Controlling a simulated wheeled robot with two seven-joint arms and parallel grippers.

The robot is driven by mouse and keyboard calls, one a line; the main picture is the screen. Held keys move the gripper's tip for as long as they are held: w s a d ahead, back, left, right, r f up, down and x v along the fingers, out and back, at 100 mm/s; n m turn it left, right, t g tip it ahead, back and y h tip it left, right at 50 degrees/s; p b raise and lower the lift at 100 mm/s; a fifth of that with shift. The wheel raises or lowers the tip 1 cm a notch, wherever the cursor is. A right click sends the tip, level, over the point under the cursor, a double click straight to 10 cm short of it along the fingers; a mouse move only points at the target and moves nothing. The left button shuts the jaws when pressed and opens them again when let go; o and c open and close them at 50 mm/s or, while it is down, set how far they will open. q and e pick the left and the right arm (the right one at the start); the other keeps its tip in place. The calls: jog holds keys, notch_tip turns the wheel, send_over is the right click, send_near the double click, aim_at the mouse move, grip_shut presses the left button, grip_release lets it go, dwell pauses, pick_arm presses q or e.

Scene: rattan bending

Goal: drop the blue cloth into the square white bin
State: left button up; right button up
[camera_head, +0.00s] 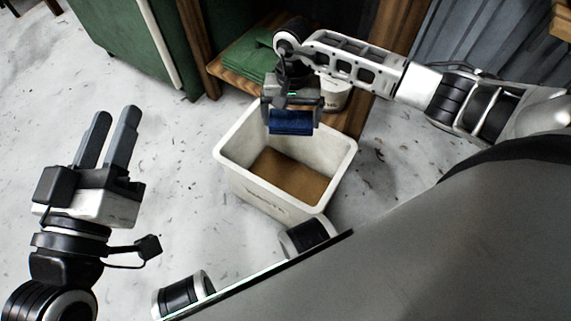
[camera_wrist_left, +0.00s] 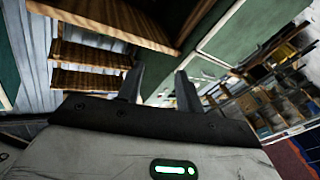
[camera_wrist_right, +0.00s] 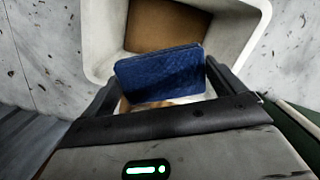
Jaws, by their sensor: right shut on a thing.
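The blue cloth (camera_head: 291,122) is a small folded bundle held by my right gripper (camera_head: 292,108) over the far part of the square white bin (camera_head: 235,168). In the right wrist view the cloth (camera_wrist_right: 160,73) sits between the two fingers, with the bin's rim (camera_wrist_right: 262,25) behind it. The bin stands on the floor and its brown bottom shows no cloth on it. My left gripper (camera_head: 118,125) is open and empty, left of the bin, with its fingers pointing up and apart. The left wrist view also shows its two fingers (camera_wrist_left: 158,88) apart with nothing between.
A wooden shelf (camera_head: 232,78) with folded green cloth (camera_head: 250,58) stands behind the bin. A white round container (camera_head: 335,97) is on it, partly hidden by my right arm. A green cabinet (camera_head: 125,40) is at the back left. The floor between left gripper and bin is clear.

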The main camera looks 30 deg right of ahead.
notch_tip(320, 180, down, 3)
jog(key=shift+r+b, duration=0.1)
jog(key=shift+b, duration=0.65)
jog(key=shift+f, duration=0.4)
pick_arm(q)
jog(key=r+m+t, duration=0.1)
jog(key=r+m+h, duration=0.1)
jog(key=r, duration=0.1)
jog(key=r+m+t+h, duration=0.1)
jog(key=shift+w+a+r+m+t, duration=0.2)
jog(key=shift+w+m+t, duration=0.1)
jog(key=shift+m, duration=0.1)
